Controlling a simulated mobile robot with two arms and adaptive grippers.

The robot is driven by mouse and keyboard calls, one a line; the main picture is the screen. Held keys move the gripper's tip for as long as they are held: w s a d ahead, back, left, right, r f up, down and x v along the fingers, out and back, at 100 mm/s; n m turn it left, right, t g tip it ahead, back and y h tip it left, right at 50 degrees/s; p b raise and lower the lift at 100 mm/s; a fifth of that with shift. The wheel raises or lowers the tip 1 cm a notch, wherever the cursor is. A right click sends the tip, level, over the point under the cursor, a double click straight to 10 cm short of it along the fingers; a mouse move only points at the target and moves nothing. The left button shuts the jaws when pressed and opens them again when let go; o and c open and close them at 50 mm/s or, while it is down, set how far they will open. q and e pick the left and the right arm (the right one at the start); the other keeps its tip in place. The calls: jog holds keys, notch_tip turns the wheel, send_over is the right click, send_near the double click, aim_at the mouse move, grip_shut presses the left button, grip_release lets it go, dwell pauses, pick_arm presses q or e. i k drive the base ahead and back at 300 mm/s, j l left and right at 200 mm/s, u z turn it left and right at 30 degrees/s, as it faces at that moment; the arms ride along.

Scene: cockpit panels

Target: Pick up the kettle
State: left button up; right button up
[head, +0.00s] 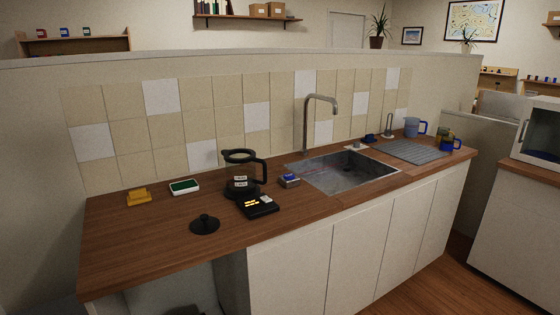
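The kettle (243,173) is a clear jug with a black rim, black base and black handle on its right side. It stands upright on the wooden counter (150,237), left of the sink. A small black base with lit orange marks (259,206) lies just in front of it. A round black lid with a knob (205,224) lies on the counter to its front left. Neither of my grippers shows in the head view.
A sink (345,172) with a tall tap (307,125) is right of the kettle. A yellow object (139,197), a white-green box (184,187) and a small blue-grey box (289,181) lie nearby. Mugs (412,127) stand at the far right. The counter's left front is clear.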

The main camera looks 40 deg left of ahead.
aim_at(240, 166)
jog(key=i+l+u, duration=0.15)
jog(key=i+u, duration=0.25)
jog(key=i, duration=0.25)
jog(key=i+l+u, duration=0.4)
jog(key=i, duration=0.2)
jog(key=i+l+u, duration=0.35)
jog(key=i, duration=0.25)
jog(key=l, duration=0.1)
